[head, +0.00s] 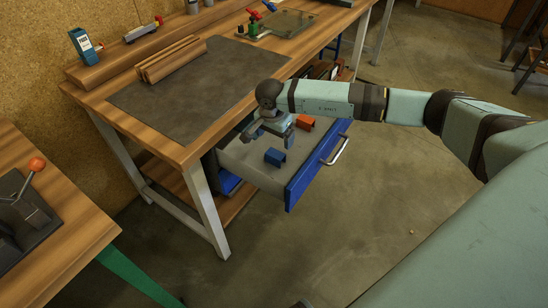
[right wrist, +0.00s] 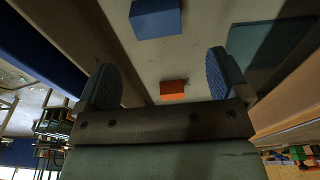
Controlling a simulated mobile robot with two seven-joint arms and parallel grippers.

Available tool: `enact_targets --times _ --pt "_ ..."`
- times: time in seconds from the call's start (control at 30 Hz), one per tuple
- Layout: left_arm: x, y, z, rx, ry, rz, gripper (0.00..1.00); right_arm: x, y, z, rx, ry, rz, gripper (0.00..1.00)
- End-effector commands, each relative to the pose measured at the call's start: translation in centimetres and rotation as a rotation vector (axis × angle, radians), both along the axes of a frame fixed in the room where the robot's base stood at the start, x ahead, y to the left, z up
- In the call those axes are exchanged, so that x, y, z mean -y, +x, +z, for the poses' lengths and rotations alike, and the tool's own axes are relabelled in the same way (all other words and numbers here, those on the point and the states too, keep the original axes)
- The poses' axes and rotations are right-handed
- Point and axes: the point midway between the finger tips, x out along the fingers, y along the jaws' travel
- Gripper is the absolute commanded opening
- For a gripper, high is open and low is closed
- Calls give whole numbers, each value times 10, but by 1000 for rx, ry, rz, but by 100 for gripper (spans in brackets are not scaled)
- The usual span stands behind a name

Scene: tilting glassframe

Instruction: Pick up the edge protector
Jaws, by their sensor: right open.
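The open drawer (head: 236,155) with a blue front holds small channel-shaped pieces that look like edge protectors. A blue piece (head: 275,156) lies nearest the front left, and an orange piece (head: 305,122) lies farther back. The right wrist view shows the blue piece (right wrist: 155,18) at the top and the orange piece (right wrist: 173,90) between the fingers, beyond them. My right gripper (head: 270,138) is over the drawer, open and empty, with the blue piece just below it in the picture. My left gripper is not in view.
The wooden workbench (head: 189,150) edge is close to the drawer, left of my right gripper. A dark mat (head: 200,85) and wooden strips (head: 172,60) lie on top. A flat teal thing (right wrist: 265,45) shows in the right wrist view. Open floor is at right.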

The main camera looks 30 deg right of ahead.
Motion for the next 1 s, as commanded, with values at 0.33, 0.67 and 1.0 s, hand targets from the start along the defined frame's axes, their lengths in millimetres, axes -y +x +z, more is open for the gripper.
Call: enact_targets --times 0.33,0.67,1.0 --pt "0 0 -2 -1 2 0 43 2 1 -33 0 2 -1 94" --pt "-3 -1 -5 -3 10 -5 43 1 -3 -77 -2 3 -3 94" --pt "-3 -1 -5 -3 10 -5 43 2 -2 -82 1 3 -2 80"
